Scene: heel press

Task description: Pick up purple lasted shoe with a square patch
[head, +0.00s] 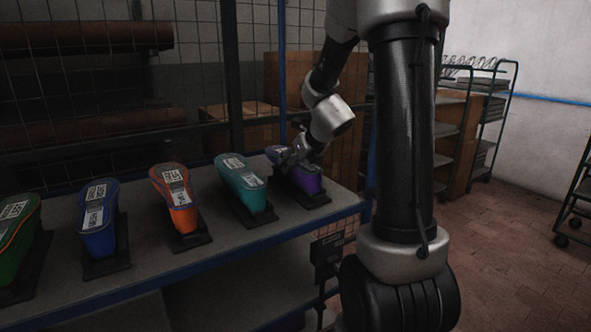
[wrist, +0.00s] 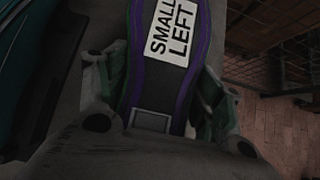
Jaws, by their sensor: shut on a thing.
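The purple lasted shoe (head: 309,184) sits on a dark stand at the right end of the shelf in the head view. In the wrist view its dark sole (wrist: 165,85) with purple edges fills the middle. It bears a white label reading "SMALL LEFT" (wrist: 175,32) and a grey square patch (wrist: 151,119). My gripper (head: 292,157) is over the shoe in the head view. In the wrist view the fingers of my gripper (wrist: 160,95) lie on either side of the shoe, shut on it. Part of the shoe is hidden by my gripper.
A teal shoe (head: 242,184) stands close to the left on the shelf (head: 150,268). Orange (head: 176,198), blue (head: 98,220) and green (head: 14,243) shoes stand farther left. A wire mesh (head: 185,60) and cardboard boxes (head: 300,75) are behind. Brick floor (head: 500,240) is open at right.

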